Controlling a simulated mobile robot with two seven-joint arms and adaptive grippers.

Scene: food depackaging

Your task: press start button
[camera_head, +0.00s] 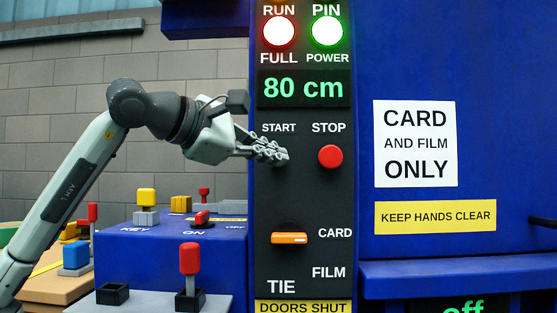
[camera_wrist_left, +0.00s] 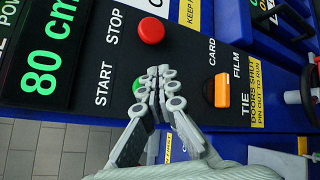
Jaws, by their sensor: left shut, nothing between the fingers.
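The black control panel (camera_head: 302,200) stands upright on the blue machine. My left gripper (camera_head: 280,155) is shut and empty, with its fingertips at the spot below the START label (camera_head: 279,127). In the head view the fingers hide the start button. In the left wrist view the green start button (camera_wrist_left: 138,86) shows partly behind the shut fingertips (camera_wrist_left: 158,78). I cannot tell whether the fingertips touch it. The red stop button (camera_head: 330,156) is to the right of the gripper in the head view; it also shows in the left wrist view (camera_wrist_left: 151,30). My right gripper is not in view.
An orange selector (camera_head: 289,238) sits lower on the panel, beside CARD. The display (camera_head: 304,88) reads 80 cm, with a red-rimmed lamp (camera_head: 278,31) and a green-rimmed lamp (camera_head: 327,31) above it. A blue box (camera_head: 150,250) with a red switch (camera_head: 202,217) stands at lower left, near a red-knobbed lever (camera_head: 189,258).

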